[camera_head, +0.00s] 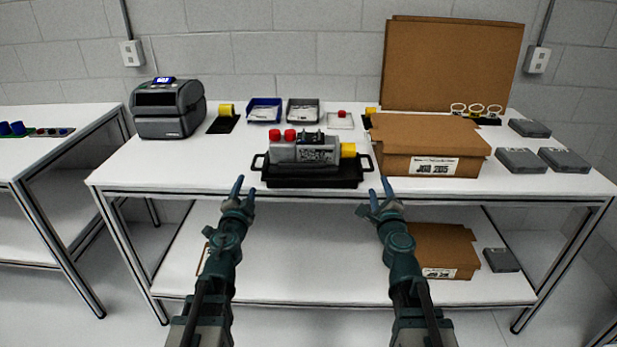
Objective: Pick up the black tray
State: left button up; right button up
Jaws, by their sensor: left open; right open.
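The black tray (312,183) sits on the white table near its front edge, with a handle at its left and right ends. A grey servo unit (304,151) with red caps and a yellow end cap lies in it. My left gripper (239,188) is open and empty, in front of and to the left of the tray's left handle. My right gripper (379,191) is open and empty, in front of the tray's right handle. Both appear apart from the tray.
A cardboard box (425,146) stands close to the tray's right side. A label printer (168,108) is at the back left. Blue (264,110) and grey (303,110) bins stand behind the tray. The table (190,172) is clear left of the tray.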

aim_at(252, 167)
dwell(0.3)
pick_arm(q)
jog(key=w, duration=1.4)
jog(key=shift+d, duration=0.1)
pick_arm(e)
jog(key=w, duration=1.4)
jog(key=shift+a, duration=0.15)
pick_arm(q)
jog(key=shift+s, duration=0.1)
pick_arm(e)
jog(key=shift+s, duration=0.1)
pick_arm(q)
grip_shut()
pick_arm(e)
grip_shut()
pick_arm(q)
jog(key=shift+a, duration=0.2)
